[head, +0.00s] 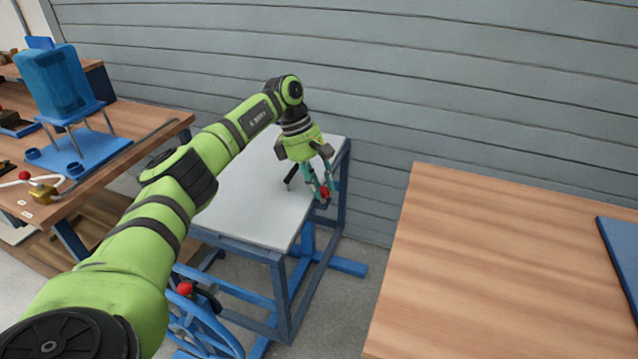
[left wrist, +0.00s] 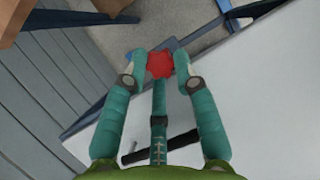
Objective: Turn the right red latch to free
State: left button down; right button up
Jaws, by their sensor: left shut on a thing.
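A red latch (head: 325,192) sits at the right edge of the white-topped table (head: 260,200) with the blue frame. It also shows in the left wrist view as a red lobed knob (left wrist: 160,64). My left gripper (head: 322,190) reaches down over that edge and is shut on the red latch, with one teal fingertip on each side of it in the left wrist view (left wrist: 156,68). The latch's mount is mostly hidden by the fingers. A second red knob (head: 184,288) shows low at the table's near left side. My right gripper is not in view.
A black handle (head: 291,174) stands on the white top near my gripper. A wooden table (head: 480,260) is at the right, with a floor gap between. A wooden bench (head: 140,125) with a blue fixture (head: 58,85) is at the left. A grey plank wall (head: 430,80) stands behind.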

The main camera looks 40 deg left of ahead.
aim_at(311, 192)
pick_arm(q)
jog(key=shift+d+f+m+g, duration=0.15)
jog(key=shift+m+g, duration=0.15)
jog(key=shift+m, duration=0.5)
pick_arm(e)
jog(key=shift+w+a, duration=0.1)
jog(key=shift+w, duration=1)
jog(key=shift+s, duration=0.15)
pick_arm(q)
jog(key=c, duration=1)
grip_release()
jog(key=shift+r, duration=0.25)
jog(key=v, duration=0.7)
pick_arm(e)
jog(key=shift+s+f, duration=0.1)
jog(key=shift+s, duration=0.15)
pick_arm(q)
jog(key=shift+r, duration=0.15)
